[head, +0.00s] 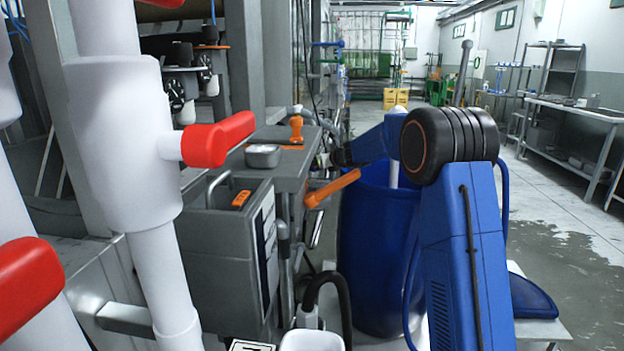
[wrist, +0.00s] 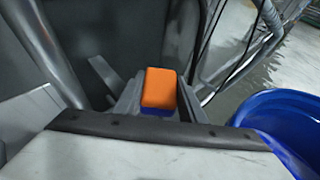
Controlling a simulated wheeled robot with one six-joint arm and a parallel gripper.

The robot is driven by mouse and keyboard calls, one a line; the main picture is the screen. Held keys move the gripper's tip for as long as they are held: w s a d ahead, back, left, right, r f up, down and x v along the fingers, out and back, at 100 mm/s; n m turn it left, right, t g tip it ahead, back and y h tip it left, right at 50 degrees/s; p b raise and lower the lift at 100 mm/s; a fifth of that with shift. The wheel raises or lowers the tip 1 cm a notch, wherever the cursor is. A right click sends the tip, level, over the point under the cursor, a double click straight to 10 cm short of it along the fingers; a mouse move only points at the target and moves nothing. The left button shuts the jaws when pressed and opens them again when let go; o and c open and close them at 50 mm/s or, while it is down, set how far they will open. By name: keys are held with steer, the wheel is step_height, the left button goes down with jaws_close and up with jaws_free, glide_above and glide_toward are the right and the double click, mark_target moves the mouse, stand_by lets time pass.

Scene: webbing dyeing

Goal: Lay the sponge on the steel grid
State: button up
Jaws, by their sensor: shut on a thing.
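An orange sponge (wrist: 159,88) with a blue lower edge sits between the grey fingers of my gripper (wrist: 158,100) in the wrist view. The fingers are shut on it, and it is held in the air. In the head view my gripper (head: 340,157) is a small dark shape at the end of my blue arm, left of the blue barrel's top. The sponge cannot be made out there. I cannot make out the steel grid for certain in either view.
A blue barrel (head: 372,245) stands below my arm; its rim shows in the wrist view (wrist: 285,105). White pipes with red handles (head: 215,140) fill the left.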

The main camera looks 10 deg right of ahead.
mark_target(314, 183)
steer(key=shift+f, duration=2.85)
steer(key=shift+f, duration=0.1)
steer(key=o, duration=1.1)
steer(key=shift+o, duration=0.2)
steer(key=shift+s+d+r, duration=0.1)
steer(key=shift+s+r, duration=0.05)
steer(key=shift+r, duration=0.05)
steer(key=v, duration=1.1)
steer(key=shift+s+d, duration=0.2)
steer(key=shift+s, duration=0.05)
